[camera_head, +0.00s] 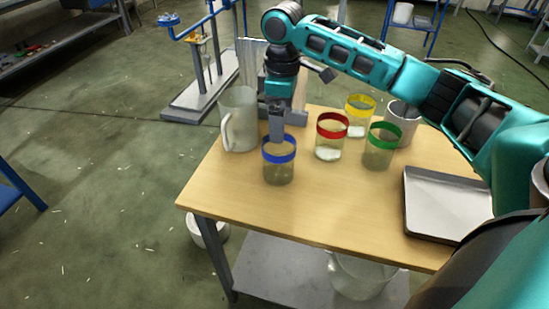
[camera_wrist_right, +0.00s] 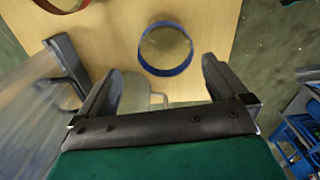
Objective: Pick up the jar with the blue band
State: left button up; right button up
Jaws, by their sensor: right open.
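The jar with the blue band (camera_head: 279,160) stands upright near the front left of the wooden table. It is clear, with the blue band at its top. My right gripper (camera_head: 276,137) points down just above and behind it in the head view. In the right wrist view the blue-banded jar (camera_wrist_right: 166,48) lies ahead of the fingertips, between their lines. The gripper (camera_wrist_right: 160,75) is open, with nothing between its fingers. Whether a finger touches the jar's rim cannot be told. My left gripper is not in view.
A clear pitcher (camera_head: 238,118) stands close left of the gripper. Jars with red (camera_head: 331,136), yellow (camera_head: 359,114) and green (camera_head: 381,146) bands stand to the right, near a grey pot (camera_head: 404,121). A metal tray (camera_head: 446,204) lies right. The table front (camera_head: 310,210) is clear.

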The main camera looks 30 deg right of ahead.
send_near(279, 149)
notch_tip(279, 149, down, 2)
jog(key=s+a, duration=0.1)
jog(key=s, duration=0.2)
jog(key=f, duration=0.3)
jog(key=f+b, duration=0.1)
jog(key=f, duration=0.1)
jog(key=shift+w+a, duration=0.15)
jog(key=shift+a, duration=0.25)
jog(key=shift+f, duration=0.35)
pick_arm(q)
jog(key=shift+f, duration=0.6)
pick_arm(e)
jog(key=shift+f, duration=0.15)
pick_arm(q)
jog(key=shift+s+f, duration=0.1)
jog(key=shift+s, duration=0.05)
pick_arm(e)
jog(key=c, duration=1.1)
